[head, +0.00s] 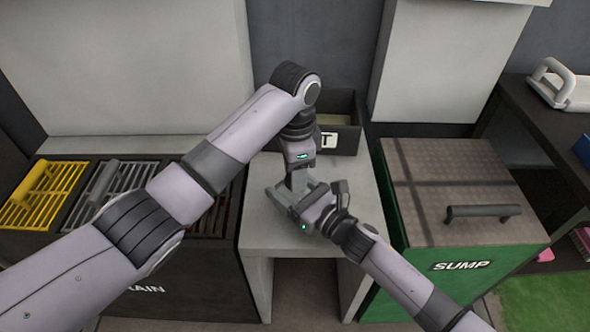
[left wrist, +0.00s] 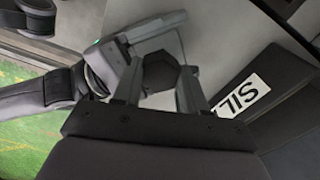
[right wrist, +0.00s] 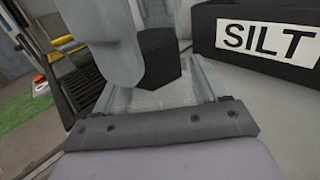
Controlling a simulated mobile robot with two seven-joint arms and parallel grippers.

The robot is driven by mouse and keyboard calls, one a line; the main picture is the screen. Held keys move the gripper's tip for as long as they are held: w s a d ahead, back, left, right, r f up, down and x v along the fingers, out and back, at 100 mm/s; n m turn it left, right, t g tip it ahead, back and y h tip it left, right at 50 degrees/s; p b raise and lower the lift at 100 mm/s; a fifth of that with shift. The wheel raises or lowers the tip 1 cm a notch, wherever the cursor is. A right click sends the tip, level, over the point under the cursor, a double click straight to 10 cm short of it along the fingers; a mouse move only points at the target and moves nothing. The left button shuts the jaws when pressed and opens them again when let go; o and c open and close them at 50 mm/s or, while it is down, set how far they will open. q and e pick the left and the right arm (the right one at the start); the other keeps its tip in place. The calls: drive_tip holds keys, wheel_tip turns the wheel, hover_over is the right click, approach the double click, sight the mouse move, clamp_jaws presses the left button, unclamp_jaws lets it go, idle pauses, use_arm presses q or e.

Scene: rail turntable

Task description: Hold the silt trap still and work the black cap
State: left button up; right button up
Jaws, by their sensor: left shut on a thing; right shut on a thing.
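The black cap is a dark six-sided block. It shows in the left wrist view (left wrist: 160,72) between the fingers of my left gripper (head: 299,180), and in the right wrist view (right wrist: 162,60). The left gripper reaches down from above and is shut on the cap. Below the cap, the silt trap's pale, see-through body (right wrist: 150,98) lies between the fingers of my right gripper (head: 297,203). The right gripper comes in from the right and is shut on it. In the head view both grippers largely hide the trap and the cap.
The grey stand (head: 268,225) is under the grippers. A dark box marked SILT (right wrist: 230,48) stands just behind. The green SUMP bin (head: 480,265) with a brown handled lid is at right. A drain unit with yellow (head: 42,195) and grey racks is at left.

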use_arm(q)
drive_tip(key=m, duration=0.4)
drive_tip(key=shift+m, duration=0.4)
drive_tip(key=o, duration=1.3)
drive_tip(key=shift+c, duration=0.2)
wheel_tip(320, 180, up, 12)
use_arm(e)
drive_tip(key=o, duration=1.5)
drive_tip(key=shift+o, duration=0.2)
drive_tip(key=shift+s+d, duration=0.1)
